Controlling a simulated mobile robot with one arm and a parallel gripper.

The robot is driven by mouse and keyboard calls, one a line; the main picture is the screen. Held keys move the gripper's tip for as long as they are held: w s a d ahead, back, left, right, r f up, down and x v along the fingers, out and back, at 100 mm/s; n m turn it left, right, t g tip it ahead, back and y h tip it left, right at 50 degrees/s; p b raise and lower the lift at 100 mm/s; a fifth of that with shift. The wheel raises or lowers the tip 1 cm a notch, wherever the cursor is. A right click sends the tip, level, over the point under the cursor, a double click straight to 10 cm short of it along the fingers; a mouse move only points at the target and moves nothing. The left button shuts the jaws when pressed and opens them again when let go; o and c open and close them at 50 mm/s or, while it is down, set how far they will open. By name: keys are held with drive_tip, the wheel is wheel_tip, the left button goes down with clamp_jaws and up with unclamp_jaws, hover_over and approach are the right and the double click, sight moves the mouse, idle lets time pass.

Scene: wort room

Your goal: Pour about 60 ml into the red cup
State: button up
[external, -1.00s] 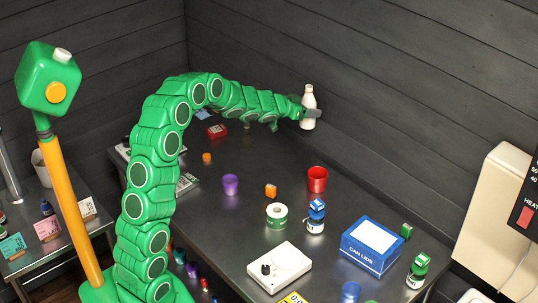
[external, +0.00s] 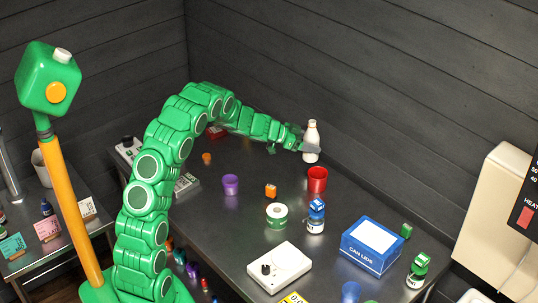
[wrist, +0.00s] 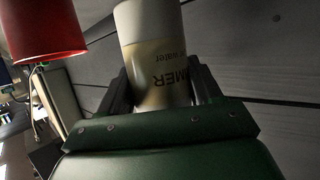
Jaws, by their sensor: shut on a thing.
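My gripper (external: 309,148) is shut on a white bottle (external: 312,135) and holds it upright close behind the red cup. In the wrist view the bottle (wrist: 152,65) sits between the two dark fingers, with printed letters on its side, partly hidden by the green wrist. The red cup (external: 317,181) stands on the dark table, just in front of and slightly right of the bottle in the external view. It also shows in the wrist view (wrist: 42,32) at the upper left. The inside of the bottle is hidden in the external view.
The dark wall (external: 370,90) rises close behind the bottle.

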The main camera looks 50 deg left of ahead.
drive_tip(key=shift+s+d+f+m+g+h, duration=0.1)
drive_tip(key=shift+s+f+m+g+h, duration=0.2)
drive_tip(key=shift+f, duration=0.35)
drive_tip(key=shift+s+d+f+m+g+h, duration=0.1)
drive_tip(key=shift+s+f+m+h, duration=0.1)
drive_tip(key=shift+s+f, duration=0.35)
drive_tip(key=shift+w+y, duration=0.1)
drive_tip(key=shift+y, duration=0.2)
